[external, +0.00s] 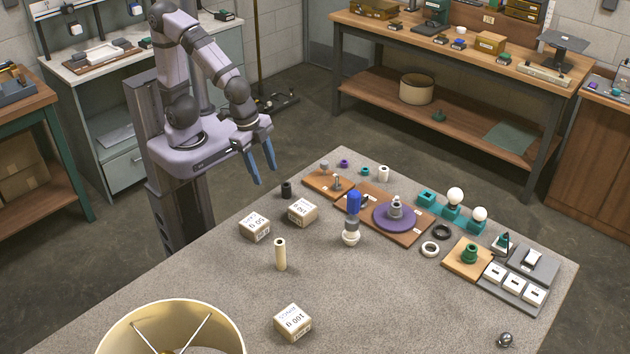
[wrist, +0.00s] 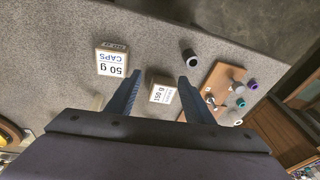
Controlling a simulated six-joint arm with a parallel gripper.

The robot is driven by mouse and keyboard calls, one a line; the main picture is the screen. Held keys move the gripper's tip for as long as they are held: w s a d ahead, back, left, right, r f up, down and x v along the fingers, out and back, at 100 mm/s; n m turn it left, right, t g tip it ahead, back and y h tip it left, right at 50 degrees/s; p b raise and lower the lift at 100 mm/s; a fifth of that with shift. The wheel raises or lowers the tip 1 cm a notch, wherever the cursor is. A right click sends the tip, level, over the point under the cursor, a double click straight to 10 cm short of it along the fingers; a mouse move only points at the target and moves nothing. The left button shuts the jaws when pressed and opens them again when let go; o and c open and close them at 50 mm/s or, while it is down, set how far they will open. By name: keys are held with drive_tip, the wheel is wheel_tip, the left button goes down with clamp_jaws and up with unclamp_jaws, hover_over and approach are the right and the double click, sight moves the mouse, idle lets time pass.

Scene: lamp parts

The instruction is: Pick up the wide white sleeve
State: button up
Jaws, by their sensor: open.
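A short white sleeve (external: 383,173) stands upright at the back of the grey table, right of a small teal ring (external: 365,171). I take it as the wide white sleeve; it is too small to judge its width well. My gripper (external: 265,176) is open and empty, pointing down, high and well left of the sleeve. A whitish part (wrist: 234,118) at the right there may be the sleeve, but I cannot tell.
A wooden board with metal parts (external: 322,183) lies left of the sleeve. A purple ring (external: 344,164) is close by. A lampshade (external: 170,312) stands in front.

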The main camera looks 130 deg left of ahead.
drive_tip(key=w+a+n+t+y, duration=0.2)
drive_tip(key=w+a+t, duration=0.1)
drive_tip(key=w+a, duration=0.7)
drive_tip(key=t+y+b, duration=0.1)
drive_tip(key=t+b, duration=0.1)
drive_tip(key=t, duration=0.6)
hover_over(382, 168)
drive_tip(key=s, duration=0.3)
drive_tip(key=shift+n, duration=0.3)
drive_tip(key=f, duration=1)
drive_tip(key=shift+w+d+f, duration=0.15)
drive_tip(key=shift+w+d, duration=0.05)
drive_tip(key=shift+f, duration=0.4)
drive_tip(key=shift+x, duration=1.1)
drive_tip(key=shift+w+p, duration=0.35)
drive_tip(key=shift+p, duration=0.05)
drive_tip(key=p+x, duration=0.1)
drive_tip(key=x, duration=0.1)
drive_tip(key=shift+w+f, duration=0.1)
drive_tip(key=shift+w, duration=0.3)
drive_tip(key=shift+x, duration=0.9)
